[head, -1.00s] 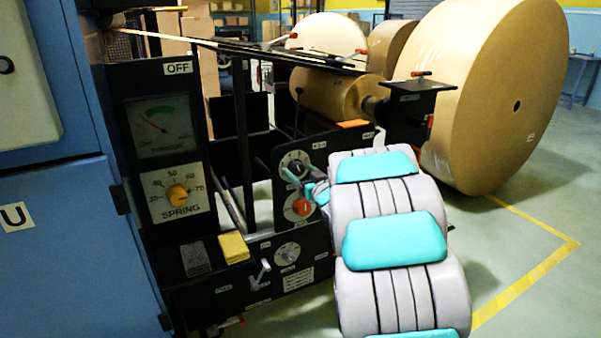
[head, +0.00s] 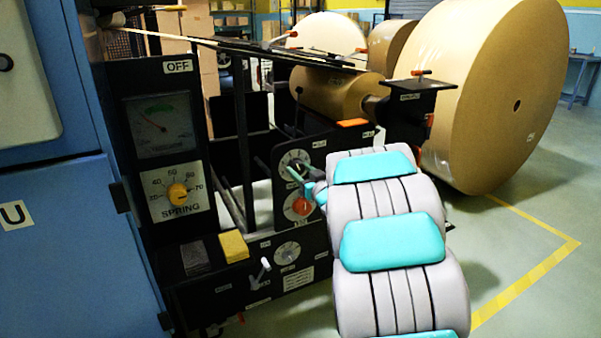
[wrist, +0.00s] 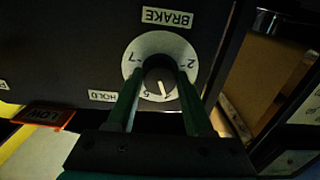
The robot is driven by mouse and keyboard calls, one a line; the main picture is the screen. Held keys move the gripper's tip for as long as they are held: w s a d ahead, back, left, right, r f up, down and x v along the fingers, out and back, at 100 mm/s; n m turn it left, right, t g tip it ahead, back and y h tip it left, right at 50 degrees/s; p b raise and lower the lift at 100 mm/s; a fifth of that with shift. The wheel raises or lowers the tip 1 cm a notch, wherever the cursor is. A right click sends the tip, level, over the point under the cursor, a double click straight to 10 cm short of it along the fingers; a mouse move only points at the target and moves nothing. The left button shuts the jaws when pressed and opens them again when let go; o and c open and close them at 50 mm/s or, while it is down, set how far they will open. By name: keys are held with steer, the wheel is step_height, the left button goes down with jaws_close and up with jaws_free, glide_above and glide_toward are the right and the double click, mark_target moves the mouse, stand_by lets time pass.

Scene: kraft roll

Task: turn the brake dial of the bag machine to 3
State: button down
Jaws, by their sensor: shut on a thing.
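The brake dial (head: 289,158) is a round white dial on the black side panel of the bag machine. In the wrist view its white face (wrist: 136,51) and the BRAKE label appear upside down. My gripper (head: 294,171) reaches it from the right. In the wrist view my gripper (wrist: 157,78) has one green finger on each side of the dark knob (wrist: 160,76) and is shut on it. The knob's white pointer line points to the lower part of the picture, just right of the 5. The mark at its tip is hard to read. The fingers cover parts of the scale.
A red knob (head: 302,206) sits just below the dial, and another dial (head: 287,253) and a small lever (head: 261,270) are lower. A tension gauge (head: 158,126) and spring dial (head: 177,191) are at left. A large paper roll (head: 490,95) stands at right.

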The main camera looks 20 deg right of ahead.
steer(key=n+b, duration=0.3)
steer(key=shift+f, duration=0.15)
steer(key=shift+n+b, duration=1.55)
steer(key=shift+n, duration=1.15)
steer(key=shift+c, duration=1.4)
jaws_free()
steer(key=s, duration=0.7)
steer(key=shift+s, duration=0.4)
steer(key=shift+d, duration=0.1)
